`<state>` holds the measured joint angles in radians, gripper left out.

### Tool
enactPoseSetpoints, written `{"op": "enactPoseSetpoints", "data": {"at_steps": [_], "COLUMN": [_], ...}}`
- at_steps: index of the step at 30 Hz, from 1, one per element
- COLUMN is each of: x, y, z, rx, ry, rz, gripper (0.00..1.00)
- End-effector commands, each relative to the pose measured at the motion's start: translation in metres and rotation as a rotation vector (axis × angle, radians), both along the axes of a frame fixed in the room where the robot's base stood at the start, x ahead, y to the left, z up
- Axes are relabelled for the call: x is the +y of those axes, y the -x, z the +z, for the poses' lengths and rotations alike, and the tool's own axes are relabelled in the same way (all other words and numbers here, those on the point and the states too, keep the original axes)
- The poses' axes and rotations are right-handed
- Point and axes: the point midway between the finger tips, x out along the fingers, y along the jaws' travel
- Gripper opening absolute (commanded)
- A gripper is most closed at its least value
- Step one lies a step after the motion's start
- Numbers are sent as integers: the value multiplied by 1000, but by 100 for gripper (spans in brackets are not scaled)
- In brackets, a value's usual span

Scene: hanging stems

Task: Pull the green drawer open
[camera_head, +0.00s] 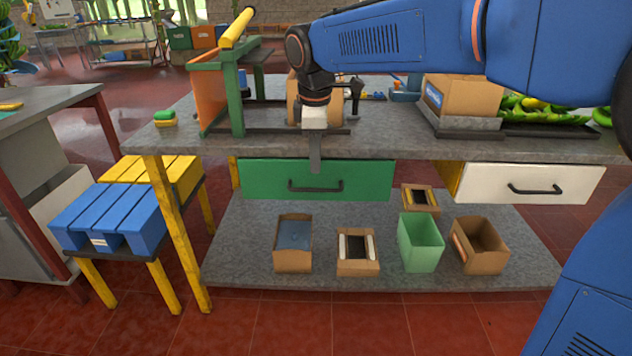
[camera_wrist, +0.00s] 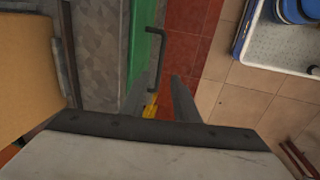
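The green drawer (camera_head: 258,180) sits under the front edge of the workbench, and no inside of it shows. Its dark bar handle (camera_head: 316,188) is on the middle of the front. My gripper (camera_head: 315,168) points down in front of the drawer, its tips just above the handle in the picture. In the wrist view my gripper (camera_wrist: 158,90) has its two fingers apart with nothing between them. The handle (camera_wrist: 157,55) shows beyond the fingertips, in line with the gap. The green drawer front (camera_wrist: 141,45) shows edge-on beside it. I see no contact with the handle.
A white drawer (camera_head: 535,184) to the right stands partly out, its yellow side showing. Several small boxes stand on the lower shelf (camera_head: 330,214). A blue slatted stool (camera_head: 110,215) is at the left. The red floor (camera_head: 300,325) in front is clear.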

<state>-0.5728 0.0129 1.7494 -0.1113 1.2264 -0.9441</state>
Motion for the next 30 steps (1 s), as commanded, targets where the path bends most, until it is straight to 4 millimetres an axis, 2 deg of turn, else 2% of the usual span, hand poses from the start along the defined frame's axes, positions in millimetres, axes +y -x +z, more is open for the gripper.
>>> {"op": "enactPoseSetpoints", "data": {"at_steps": [6,15,21,28,29,30], "x": [-1,-1,-1,-1,-1,-1], "y": [-8,-15,-16,-16,-16,-16], "z": [-39,-76,-84,-85,-85,-85], "rx": [2,1,0,0,0,0], "ry": [2,1,0,0,0,0], "rz": [-1,-1,-1,-1,-1,-1], "gripper": [28,28,28,28,23,14]}}
